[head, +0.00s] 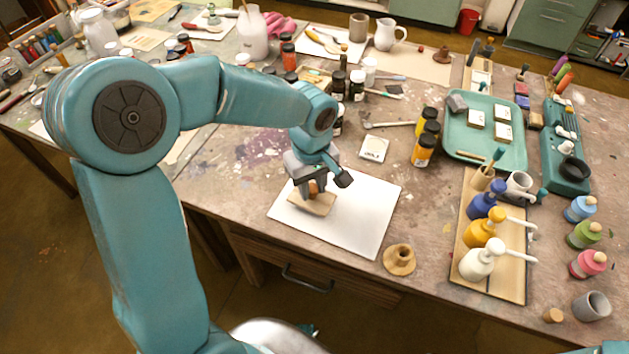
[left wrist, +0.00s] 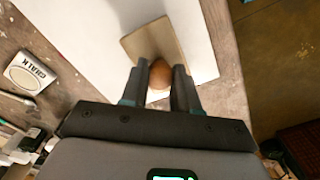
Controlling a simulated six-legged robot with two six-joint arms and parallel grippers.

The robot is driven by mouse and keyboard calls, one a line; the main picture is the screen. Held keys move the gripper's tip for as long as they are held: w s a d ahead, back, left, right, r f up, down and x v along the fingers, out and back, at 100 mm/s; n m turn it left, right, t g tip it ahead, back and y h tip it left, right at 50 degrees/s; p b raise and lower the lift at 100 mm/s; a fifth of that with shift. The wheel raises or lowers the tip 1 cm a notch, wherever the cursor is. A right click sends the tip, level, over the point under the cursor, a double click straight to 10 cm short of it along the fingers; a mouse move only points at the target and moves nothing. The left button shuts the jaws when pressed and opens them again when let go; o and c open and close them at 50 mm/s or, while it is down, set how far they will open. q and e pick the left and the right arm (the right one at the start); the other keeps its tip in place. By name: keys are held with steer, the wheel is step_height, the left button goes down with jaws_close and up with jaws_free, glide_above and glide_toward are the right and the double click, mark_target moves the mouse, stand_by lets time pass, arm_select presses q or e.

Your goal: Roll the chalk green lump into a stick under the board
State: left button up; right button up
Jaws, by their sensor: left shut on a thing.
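My left gripper (head: 315,187) is shut on the round brown knob (left wrist: 160,72) of a small wooden board (head: 311,205). The board also shows in the left wrist view (left wrist: 143,42), with the knob between my two fingers. The board is over the left part of a white sheet (head: 358,215) on the table. I cannot tell if it touches the sheet or sits a little above it. No chalk green lump shows in either view; the space under the board is hidden.
A wooden ring-shaped stand (head: 399,260) is near the table's front edge. A wooden tray (head: 508,285) with pump bottles stands to the right. The sheet's right part is clear.

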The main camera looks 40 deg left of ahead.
arm_select(q)
steer(key=shift+s+d+b, duration=0.1)
steer(key=shift+s+b, duration=0.2)
steer(key=shift+s, duration=0.35)
steer(key=shift+w+a+f+p, duration=0.1)
steer(key=shift+w+a+p, duration=0.15)
steer(key=shift+w, duration=0.85)
steer(key=shift+w+a+p, duration=0.1)
steer(key=shift+w+p, duration=0.15)
steer(key=shift+w, duration=1.2)
steer(key=shift+w+a, duration=0.1)
steer(key=shift+w, duration=0.15)
steer(key=shift+s+d+b, duration=0.2)
steer(key=shift+s+b, duration=0.3)
steer(key=shift+s, duration=0.95)
